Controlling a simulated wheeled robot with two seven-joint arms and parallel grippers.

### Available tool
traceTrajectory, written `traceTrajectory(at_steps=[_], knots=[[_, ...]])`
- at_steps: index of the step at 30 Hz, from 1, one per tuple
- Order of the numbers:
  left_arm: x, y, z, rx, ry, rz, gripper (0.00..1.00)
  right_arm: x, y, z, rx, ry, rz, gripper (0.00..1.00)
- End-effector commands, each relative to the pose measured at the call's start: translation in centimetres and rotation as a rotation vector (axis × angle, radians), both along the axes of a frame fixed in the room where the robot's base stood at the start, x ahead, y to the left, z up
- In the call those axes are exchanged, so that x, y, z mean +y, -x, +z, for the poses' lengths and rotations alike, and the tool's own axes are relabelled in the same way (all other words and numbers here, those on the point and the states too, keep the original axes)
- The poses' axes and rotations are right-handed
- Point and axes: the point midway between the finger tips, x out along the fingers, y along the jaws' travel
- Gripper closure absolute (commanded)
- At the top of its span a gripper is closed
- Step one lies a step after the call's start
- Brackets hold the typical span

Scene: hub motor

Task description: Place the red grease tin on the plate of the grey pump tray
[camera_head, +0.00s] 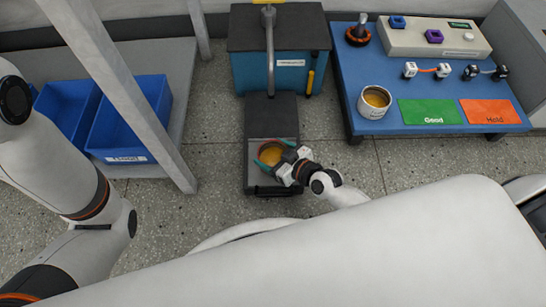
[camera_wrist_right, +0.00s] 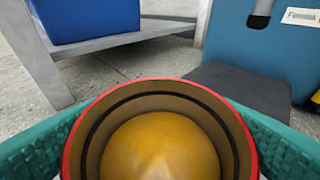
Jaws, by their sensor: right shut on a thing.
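The red grease tin (camera_head: 271,155) is round, open at the top, with a red rim and yellow-brown grease inside. My right gripper (camera_head: 277,153) is shut on it, one teal finger on each side. The tin also fills the lower middle of the right wrist view (camera_wrist_right: 160,140), between the fingers. The grey pump tray (camera_head: 270,110) lies on the floor in front of the blue pump cabinet. The tin is over the tray's lighter near plate (camera_head: 255,178); I cannot tell whether it touches it. My left arm shows at the left, but its gripper is out of view.
The blue pump cabinet (camera_head: 281,70) stands behind the tray. A blue bench (camera_head: 375,60) at the right holds another grease tin (camera_head: 374,101), a green Good mat (camera_head: 430,112) and an orange Hold mat (camera_head: 487,112). Blue bins (camera_head: 130,125) sit on a shelf behind a grey post.

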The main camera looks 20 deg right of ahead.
Motion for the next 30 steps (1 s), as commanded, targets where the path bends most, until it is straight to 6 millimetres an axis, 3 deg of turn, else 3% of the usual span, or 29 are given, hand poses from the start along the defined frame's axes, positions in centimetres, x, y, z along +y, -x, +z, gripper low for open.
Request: traceTrajectory(at_steps=[11,12,16,25,30], knots=[[0.0,0.0,-0.5,0.000,-0.001,0.000,0.64,0.0,-0.1,-0.5,-0.002,0.000,0.000,0.46],[0.0,0.0,-0.5,0.000,-0.001,0.000,0.64,0.0,0.0,-0.5,-0.002,0.000,0.000,0.20],[0.0,0.0,-0.4,-0.001,-0.001,0.000,0.64,0.0,0.0,-0.4,-0.002,0.000,0.000,0.00],[0.0,0.0,0.1,-0.001,-0.001,0.000,0.64,-0.1,0.1,0.1,-0.001,0.000,0.000,0.00],[0.0,0.0,1.7,-0.002,-0.002,0.000,0.64,-1.3,2.3,1.3,0.001,0.005,0.003,0.00]])
